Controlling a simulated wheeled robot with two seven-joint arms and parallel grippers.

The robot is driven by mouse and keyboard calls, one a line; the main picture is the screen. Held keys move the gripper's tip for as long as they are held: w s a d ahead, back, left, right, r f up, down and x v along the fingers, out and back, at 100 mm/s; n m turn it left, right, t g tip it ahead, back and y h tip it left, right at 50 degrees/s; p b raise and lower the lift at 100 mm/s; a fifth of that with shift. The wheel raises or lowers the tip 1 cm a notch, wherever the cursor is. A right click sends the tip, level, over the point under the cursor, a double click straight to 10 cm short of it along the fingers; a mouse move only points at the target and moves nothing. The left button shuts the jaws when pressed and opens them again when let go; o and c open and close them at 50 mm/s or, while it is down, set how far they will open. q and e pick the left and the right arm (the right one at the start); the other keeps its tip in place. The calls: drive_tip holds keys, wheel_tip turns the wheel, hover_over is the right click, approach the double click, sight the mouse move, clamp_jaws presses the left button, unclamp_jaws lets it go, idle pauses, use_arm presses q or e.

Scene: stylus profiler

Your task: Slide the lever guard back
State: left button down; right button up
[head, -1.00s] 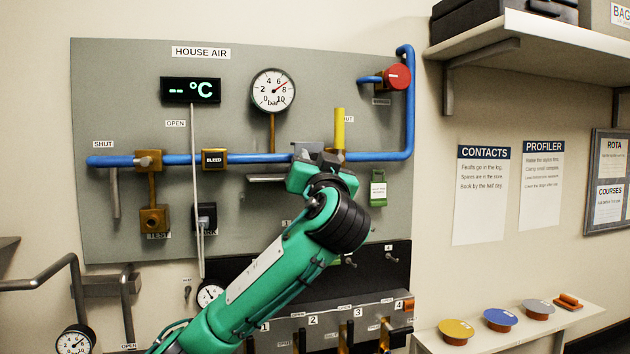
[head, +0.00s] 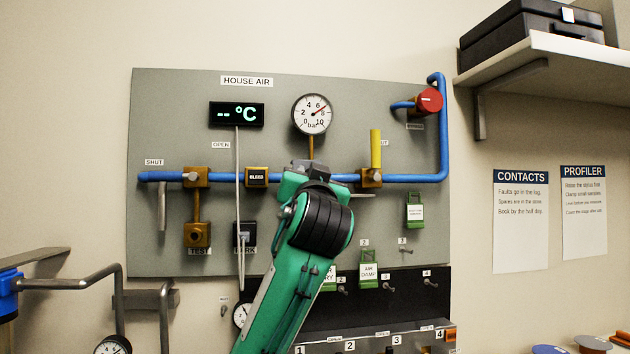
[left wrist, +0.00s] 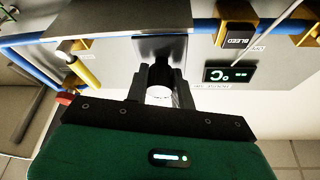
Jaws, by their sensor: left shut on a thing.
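My left gripper (head: 308,168) is at the blue pipe on the wall panel, left of the yellow lever (head: 376,149) and its brass valve (head: 371,178). In the left wrist view the gripper (left wrist: 160,85) is shut on a part of the dark grey lever guard (left wrist: 160,48), whose plate shows just beyond the fingers. My wrist hides most of the guard in the head view. The yellow lever stands upright and clear of the guard; it also shows in the left wrist view (left wrist: 84,73). My right gripper is not in view.
The blue pipe (head: 415,178) runs across the panel (head: 165,110). The BLEED block (head: 257,177) sits on it left of my gripper. A thin grey bar (head: 362,195) lies below the pipe. The pressure gauge (head: 312,114) and red knob (head: 429,101) are above.

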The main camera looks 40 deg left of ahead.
use_arm(q)
drive_tip(key=c, duration=1.3)
unclamp_jaws()
drive_tip(key=shift+s+a, duration=0.1)
drive_tip(key=shift+o, duration=0.6)
drive_tip(key=shift+s+a, duration=0.15)
drive_tip(key=shift+d+f, duration=0.2)
drive_tip(key=shift+d, duration=0.15)
drive_tip(key=b+v, duration=0.6)
drive_tip(key=v, duration=0.7)
drive_tip(key=shift+s, duration=0.2)
drive_tip(key=shift+r, duration=0.1)
